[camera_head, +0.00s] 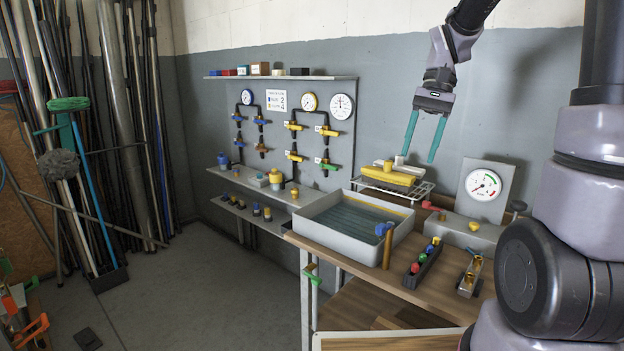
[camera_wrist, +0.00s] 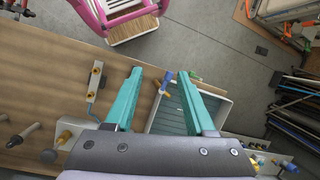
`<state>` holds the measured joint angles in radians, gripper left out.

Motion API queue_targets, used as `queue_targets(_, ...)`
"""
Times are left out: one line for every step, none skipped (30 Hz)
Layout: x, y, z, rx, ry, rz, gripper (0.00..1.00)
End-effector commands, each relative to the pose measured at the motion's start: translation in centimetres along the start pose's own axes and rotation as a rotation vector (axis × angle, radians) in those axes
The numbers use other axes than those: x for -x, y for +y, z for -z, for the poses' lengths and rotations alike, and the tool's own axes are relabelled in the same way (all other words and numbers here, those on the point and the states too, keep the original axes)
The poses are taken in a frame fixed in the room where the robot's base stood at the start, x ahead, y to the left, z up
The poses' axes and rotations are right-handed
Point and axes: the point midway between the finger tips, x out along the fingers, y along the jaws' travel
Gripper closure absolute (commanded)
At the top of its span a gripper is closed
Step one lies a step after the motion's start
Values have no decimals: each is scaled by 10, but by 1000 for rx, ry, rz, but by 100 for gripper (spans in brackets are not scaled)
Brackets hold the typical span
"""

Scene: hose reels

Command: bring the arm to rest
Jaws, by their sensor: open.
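My gripper (camera_head: 422,137) hangs at the upper right of the head view, its two teal fingers spread and nothing between them. It is in the air above the workbench (camera_head: 397,282), over the yellow item (camera_head: 390,174) on the wire rack, and apart from it. In the wrist view my gripper (camera_wrist: 168,98) points down, with the wooden bench top and part of the grey tray below the fingers. My arm reaches in from the upper right of the head view.
A grey tray (camera_head: 327,220) of water stands on the bench. A pressure gauge (camera_head: 485,185) stands at the right. Wall shelves with valves and gauges (camera_head: 309,102) are behind. Poles lean at the left (camera_head: 130,120). Open floor (camera_head: 220,290) lies in front.

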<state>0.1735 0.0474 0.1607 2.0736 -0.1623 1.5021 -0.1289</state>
Motion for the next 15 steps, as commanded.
queue_targets(8, 3, -13, 17, 69, 8, 45)
queue_targets(12, 5, -19, 26, 108, 14, 45)
queue_targets(17, 7, -27, 39, 160, 23, 45)
queue_targets(21, 10, -33, 48, 198, 29, 45)
queue_targets(24, 12, -39, 56, 236, 37, 45)
queue_targets(29, 14, -46, 67, 288, 50, 45)
queue_targets(32, 17, -52, 76, 325, 59, 45)
queue_targets(34, 19, -58, 85, 363, 69, 45)
queue_targets(38, 22, -65, 97, 414, 83, 45)
queue_targets(40, 25, -71, 104, 451, 96, 45)
queue_targets(43, 28, -76, 112, 488, 108, 45)
queue_targets(46, 31, -83, 123, 536, 124, 45)
queue_targets(48, 33, -88, 131, 570, 137, 45)
queue_targets(49, 36, -93, 138, 602, 150, 45)
queue_targets(51, 39, -98, 145, 642, 167, 45)
